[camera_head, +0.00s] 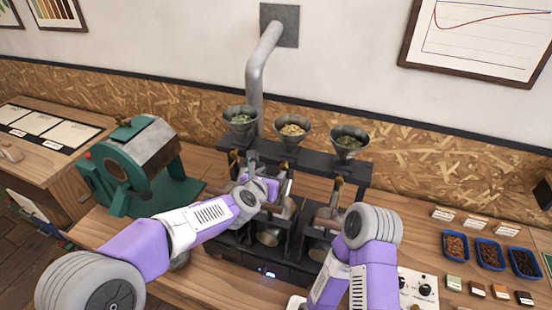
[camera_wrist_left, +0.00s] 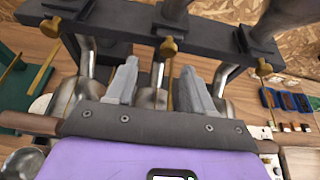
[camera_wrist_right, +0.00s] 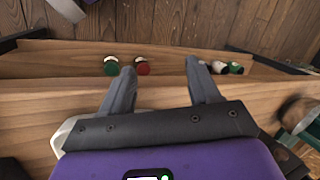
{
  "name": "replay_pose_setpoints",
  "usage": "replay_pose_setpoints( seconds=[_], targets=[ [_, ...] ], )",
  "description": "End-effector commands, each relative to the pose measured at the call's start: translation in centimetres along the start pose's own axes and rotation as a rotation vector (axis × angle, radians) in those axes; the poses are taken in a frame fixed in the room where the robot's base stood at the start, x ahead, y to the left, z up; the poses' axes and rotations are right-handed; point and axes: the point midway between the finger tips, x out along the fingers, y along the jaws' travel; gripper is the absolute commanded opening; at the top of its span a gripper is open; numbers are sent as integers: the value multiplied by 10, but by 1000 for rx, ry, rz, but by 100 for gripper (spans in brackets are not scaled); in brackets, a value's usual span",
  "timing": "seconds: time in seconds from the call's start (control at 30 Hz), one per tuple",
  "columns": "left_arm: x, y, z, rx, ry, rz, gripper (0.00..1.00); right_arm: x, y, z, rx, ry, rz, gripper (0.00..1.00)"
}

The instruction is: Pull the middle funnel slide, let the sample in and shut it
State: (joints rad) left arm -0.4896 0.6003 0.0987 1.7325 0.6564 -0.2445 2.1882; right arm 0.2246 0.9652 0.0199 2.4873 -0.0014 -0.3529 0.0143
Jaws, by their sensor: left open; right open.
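Three metal funnels stand in a row on a dark rack; the middle funnel (camera_head: 292,131) holds pale beans, the left funnel (camera_head: 241,121) and right funnel (camera_head: 349,142) greenish ones. In the left wrist view a brass slide knob (camera_wrist_left: 169,46) under the rack's middle shows between my left gripper's fingers (camera_wrist_left: 160,68), seemingly just beyond the tips. My left gripper also shows in the head view (camera_head: 268,186), in front of the rack's middle, partly hiding what is below the funnel. It is open and empty. My right gripper (camera_wrist_right: 160,66) is open and empty over the wooden table's edge.
Brass knobs flank it on the left (camera_wrist_left: 50,27) and right (camera_wrist_left: 263,68). A green roaster (camera_head: 140,165) stands left of the rack. Blue trays of beans (camera_head: 489,254) lie at the right. Small red (camera_wrist_right: 142,66) and green (camera_wrist_right: 111,65) round items show near my right fingertips.

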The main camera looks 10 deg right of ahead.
Motion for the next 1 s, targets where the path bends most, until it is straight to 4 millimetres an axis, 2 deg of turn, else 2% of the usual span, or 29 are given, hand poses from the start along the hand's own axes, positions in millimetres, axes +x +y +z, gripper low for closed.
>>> replay_pose_setpoints(
  seconds=[0.5, 0.7, 0.93, 0.97, 1.0],
  targets=[
    [63, -2, 1, 5, 0, -3, 52, -13, -5, 2, 0, -3, 0, 61],
    [72, -2, 1, 5, -1, -3, 52, -15, -5, 2, 0, -4, 0, 61],
    [72, -2, 0, 5, -1, -3, 52, -14, -5, 2, 0, -4, 0, 61],
    [72, -2, 0, 5, -1, -3, 51, -14, -5, 2, 0, -4, 0, 61],
    [72, -2, 0, 5, -1, -3, 45, -14, -5, 2, 0, -3, 0, 61]
  ],
)
